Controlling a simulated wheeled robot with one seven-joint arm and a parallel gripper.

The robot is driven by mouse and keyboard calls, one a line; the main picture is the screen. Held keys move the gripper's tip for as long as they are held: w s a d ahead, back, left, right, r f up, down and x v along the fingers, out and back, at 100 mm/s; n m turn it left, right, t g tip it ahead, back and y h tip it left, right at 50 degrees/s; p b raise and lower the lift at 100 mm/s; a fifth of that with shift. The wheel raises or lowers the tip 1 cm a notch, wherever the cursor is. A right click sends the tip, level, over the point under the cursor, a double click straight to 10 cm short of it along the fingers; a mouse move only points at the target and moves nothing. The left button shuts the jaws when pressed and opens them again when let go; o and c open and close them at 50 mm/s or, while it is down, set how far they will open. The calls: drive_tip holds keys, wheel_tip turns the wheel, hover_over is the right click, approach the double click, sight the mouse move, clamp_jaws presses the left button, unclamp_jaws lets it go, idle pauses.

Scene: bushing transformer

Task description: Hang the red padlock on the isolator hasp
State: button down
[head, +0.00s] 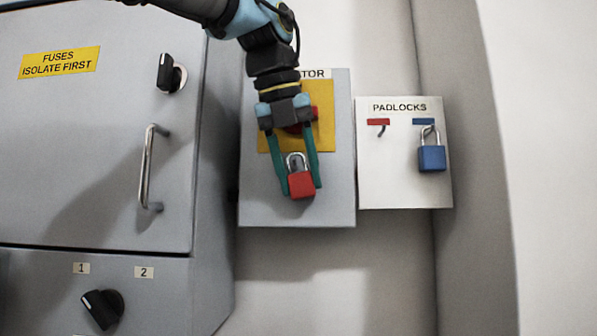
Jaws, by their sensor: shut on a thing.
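The red padlock (301,186) is in the head view, in front of the lower half of the grey isolator panel (260,212). Its silver shackle points up. My gripper (302,182) points down and is shut on the padlock body, one teal finger on each side. The isolator's yellow plate (326,137) and part of a red handle (314,114) show behind my gripper. The hasp cannot be made out clearly. I cannot tell whether the shackle touches anything.
A white padlock board (390,192) at right has an empty hook (381,131) under a red label and a blue padlock (431,158) hanging. A grey fuse cabinet (90,120) with a protruding handle (147,168) and knob (168,73) stands at left. Bare wall lies below the panel.

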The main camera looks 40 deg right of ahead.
drive_tip(key=shift+c, duration=1.3)
unclamp_jaws()
drive_tip(key=shift+w+f, duration=0.4)
drive_tip(key=shift+f, duration=0.2)
drive_tip(key=p+v, duration=0.1)
drive_tip(key=v, duration=1.1)
drive_tip(key=shift+s+d, duration=0.25)
